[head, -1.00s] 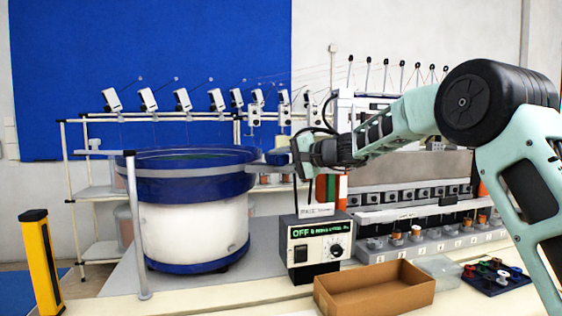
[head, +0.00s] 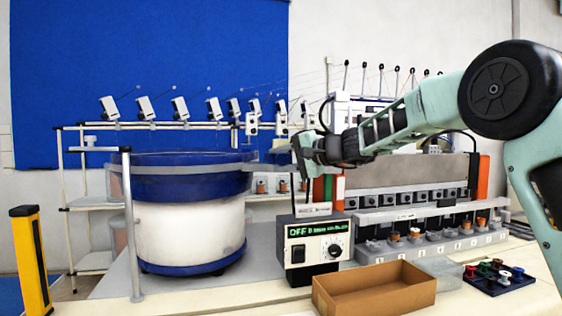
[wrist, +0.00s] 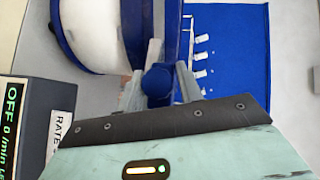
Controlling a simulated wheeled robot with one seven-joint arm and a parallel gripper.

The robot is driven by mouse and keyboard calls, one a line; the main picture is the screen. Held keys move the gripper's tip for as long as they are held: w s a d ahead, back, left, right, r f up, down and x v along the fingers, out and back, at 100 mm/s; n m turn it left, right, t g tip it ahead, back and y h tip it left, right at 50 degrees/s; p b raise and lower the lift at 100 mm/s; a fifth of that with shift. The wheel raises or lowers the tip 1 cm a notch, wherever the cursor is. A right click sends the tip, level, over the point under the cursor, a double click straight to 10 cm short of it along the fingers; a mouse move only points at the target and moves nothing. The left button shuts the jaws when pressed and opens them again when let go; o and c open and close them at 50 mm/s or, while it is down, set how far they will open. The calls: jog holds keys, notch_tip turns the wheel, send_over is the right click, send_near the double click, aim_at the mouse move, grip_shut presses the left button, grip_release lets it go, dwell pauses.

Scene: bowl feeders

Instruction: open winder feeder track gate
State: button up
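The winder feeder is a white drum with a blue-rimmed bowl (head: 187,183) at left in the head view. A grey track (head: 262,168) leaves the bowl toward my gripper (head: 298,152), which is at the track's end above the control box. In the wrist view my two grey fingers (wrist: 166,78) stand either side of a round blue knob (wrist: 158,82). The knob looks very close to both fingers; whether they press on it is unclear. The gate's own position cannot be made out, as my gripper hides that part in the head view.
A control box (head: 316,247) reading OFF stands below my gripper; it also shows in the wrist view (wrist: 30,120). A cardboard box (head: 375,292) and a tray of coloured spools (head: 497,276) lie in front. A grey post (head: 131,225) and yellow post (head: 34,254) stand at left.

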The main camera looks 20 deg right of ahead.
jog(key=shift+o, duration=1.3)
jog(key=shift+w+d+f, duration=0.1)
jog(key=shift+d+f, duration=0.1)
jog(key=shift+f, duration=0.2)
jog(key=shift+r, duration=0.15)
jog(key=b+v, duration=0.5)
jog(key=v, duration=1.2)
jog(key=shift+r, duration=0.25)
